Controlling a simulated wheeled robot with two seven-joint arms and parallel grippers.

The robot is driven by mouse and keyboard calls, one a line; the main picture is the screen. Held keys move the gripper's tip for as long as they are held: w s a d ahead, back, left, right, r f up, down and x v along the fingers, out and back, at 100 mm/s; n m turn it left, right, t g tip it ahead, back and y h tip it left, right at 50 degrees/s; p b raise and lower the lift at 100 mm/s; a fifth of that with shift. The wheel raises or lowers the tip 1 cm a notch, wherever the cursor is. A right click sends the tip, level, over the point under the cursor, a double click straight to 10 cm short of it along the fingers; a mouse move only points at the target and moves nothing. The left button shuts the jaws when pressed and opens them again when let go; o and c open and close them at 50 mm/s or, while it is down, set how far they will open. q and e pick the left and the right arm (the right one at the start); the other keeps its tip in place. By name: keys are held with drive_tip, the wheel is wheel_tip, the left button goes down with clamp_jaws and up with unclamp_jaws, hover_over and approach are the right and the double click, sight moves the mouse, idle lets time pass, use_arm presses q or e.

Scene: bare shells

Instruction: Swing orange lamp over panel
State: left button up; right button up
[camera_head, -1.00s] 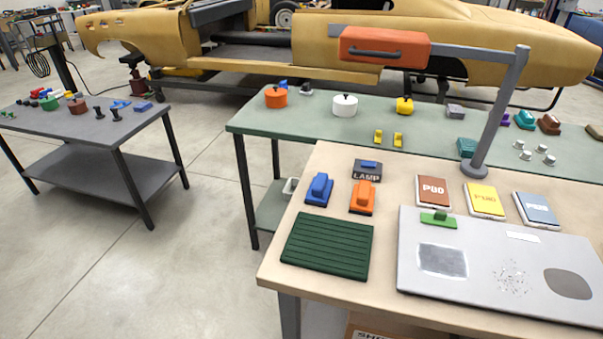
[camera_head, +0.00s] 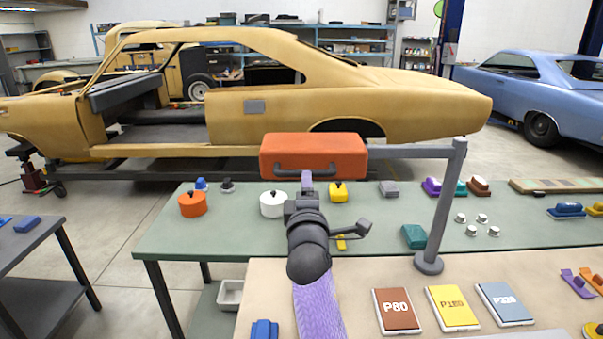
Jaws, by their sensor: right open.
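The orange lamp head (camera_head: 313,156) hangs at the end of a grey arm (camera_head: 410,151) on an upright post (camera_head: 440,205). The post's round base (camera_head: 429,264) stands on the beige table. The lamp head points left from the post, and a grey handle bar (camera_head: 305,170) runs along its front. My right gripper (camera_head: 307,179) is open, reaching up from the bottom with its fingertips at or just below this handle. I cannot tell whether it touches. The grey panel is out of view now. My left gripper is not in view.
Sanding packs, P80 (camera_head: 397,310) among them, lie on the beige table (camera_head: 280,285). Behind it, a green table (camera_head: 170,240) holds an orange pot (camera_head: 193,204), a white pot (camera_head: 272,204) and small parts. A dark table (camera_head: 40,255) stands left. A tan car body (camera_head: 240,90) fills the back.

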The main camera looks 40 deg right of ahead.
drive_tip(key=x, duration=0.5)
drive_tip(key=shift+w+d+b, duration=0.15)
drive_tip(key=shift+w+b, duration=0.1)
drive_tip(key=shift+b, duration=0.05)
drive_tip(key=shift+f, duration=0.1)
clamp_jaws()
idle(0.4)
idle(0.5)
